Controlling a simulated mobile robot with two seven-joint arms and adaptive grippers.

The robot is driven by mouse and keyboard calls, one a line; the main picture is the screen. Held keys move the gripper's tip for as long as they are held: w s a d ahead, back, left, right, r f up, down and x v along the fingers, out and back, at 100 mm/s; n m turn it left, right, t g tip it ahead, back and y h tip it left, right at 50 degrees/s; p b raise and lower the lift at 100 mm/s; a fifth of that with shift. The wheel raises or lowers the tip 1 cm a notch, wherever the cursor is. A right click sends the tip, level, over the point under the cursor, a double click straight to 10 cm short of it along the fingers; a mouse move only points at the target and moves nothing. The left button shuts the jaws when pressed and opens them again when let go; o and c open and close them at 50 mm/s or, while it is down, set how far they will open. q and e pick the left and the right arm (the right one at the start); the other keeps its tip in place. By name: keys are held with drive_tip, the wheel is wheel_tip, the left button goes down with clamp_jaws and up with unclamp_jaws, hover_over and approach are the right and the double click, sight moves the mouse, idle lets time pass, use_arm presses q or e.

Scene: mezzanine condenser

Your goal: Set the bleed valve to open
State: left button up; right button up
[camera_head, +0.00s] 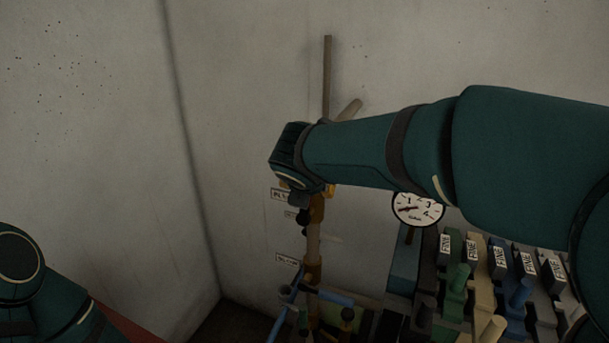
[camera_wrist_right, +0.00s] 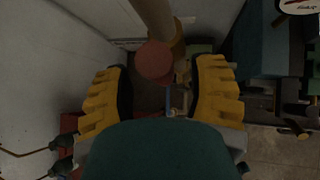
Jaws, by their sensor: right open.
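A vertical pipe (camera_head: 313,243) with brass fittings stands near the wall corner. Small labels stand beside it; the upper one (camera_head: 281,196) is partly covered and the lower one (camera_head: 287,261) is too small to read. I cannot tell which fitting is the bleed valve. My right gripper (camera_wrist_right: 160,92) is open, its yellow fingers apart on either side of a reddish round knob (camera_wrist_right: 153,62) by the pipe. Contact is not clear. In the head view my right wrist mostly hides this gripper. My left gripper is out of view.
A round gauge (camera_head: 418,208) stands right of the pipe. Several coloured levers marked FINE, including a blue one (camera_head: 521,291), fill the lower right. Bare wall (camera_head: 90,110) lies to the left. A blue-grey box (camera_wrist_right: 258,50) is right of the fingers in the wrist view.

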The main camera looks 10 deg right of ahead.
drive_tip(key=v, duration=1)
drive_tip(key=shift+s, duration=0.15)
wheel_tip(320, 180, down, 34)
drive_tip(key=a+m+g+y+b, duration=0.3)
drive_tip(key=m+g+b, duration=0.25)
drive_tip(key=m, duration=0.55)
drive_tip(key=s+d+f+m+y+b, duration=0.1)
drive_tip(key=s+f+m+b, duration=0.1)
drive_tip(key=s+f+m, duration=0.2)
drive_tip(key=s+d+f+m+g+y+b, duration=0.1)
drive_tip(key=s+f+m, duration=0.4)
drive_tip(key=f+m, duration=0.5)
drive_tip(key=s+d+f+m+y+b, duration=0.1)
drive_tip(key=s+f+m+b, duration=0.2)
drive_tip(key=f+m, duration=0.4)
wheel_tip(320, 180, down, 7)
drive_tip(key=shift+s+d+f+m, duration=0.15)
drive_tip(key=shift+s+d+m, duration=0.2)
drive_tip(key=shift+s, duration=0.35)
